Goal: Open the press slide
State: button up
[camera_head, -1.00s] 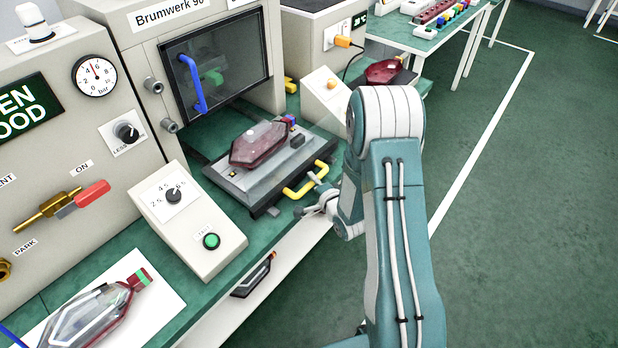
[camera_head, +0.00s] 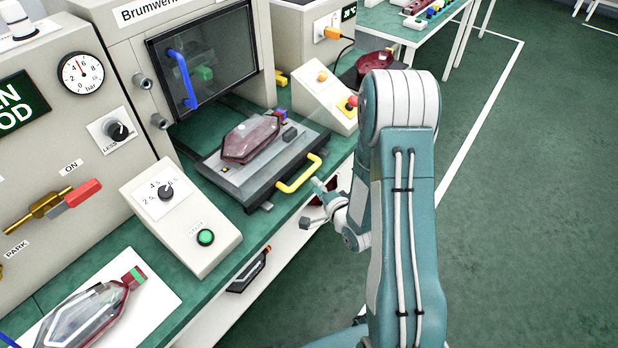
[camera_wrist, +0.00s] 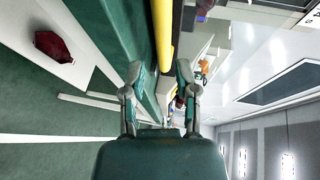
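The press slide (camera_head: 222,178) is a grey plate on the green bench, standing out in front of the press. It carries a dark red lens part (camera_head: 250,140). Its yellow handle (camera_head: 300,175) is on the side facing my arm. My gripper (camera_head: 313,204) is just beyond the handle, lower right of it, with its fingers spread. In the wrist view the yellow handle (camera_wrist: 162,30) appears ahead of my gripper (camera_wrist: 159,68), lined up with the gap between the open fingers. It looks apart from the fingers, and nothing is held.
The press (camera_head: 120,60) has a dark window and a blue handle (camera_head: 182,78). A control box (camera_head: 185,215) with a knob and green button stands left of the slide. A sloped box (camera_head: 318,95) with a red button stands behind it. Green floor at right is clear.

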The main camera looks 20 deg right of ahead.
jog(key=v, duration=0.5)
jog(key=shift+s+d, duration=0.1)
jog(key=shift+s, duration=0.05)
notch_tip(320, 180, up, 14)
jog(key=n+g+h, duration=0.4)
jog(key=n+g, duration=0.1)
jog(key=n, duration=0.3)
jog(key=s+a+r+n+g, duration=0.2)
jog(key=s+r, duration=0.3)
jog(key=s, duration=0.4)
jog(key=s+a+r+n+g+y, duration=0.1)
jog(key=s+a+r+n+g, duration=0.2)
jog(key=s, duration=0.7)
notch_tip(320, 180, up, 3)
jog(key=shift+s+a+r+n, duration=0.15)
jog(key=shift+s+a+n, duration=0.1)
jog(key=shift+a+n, duration=0.75)
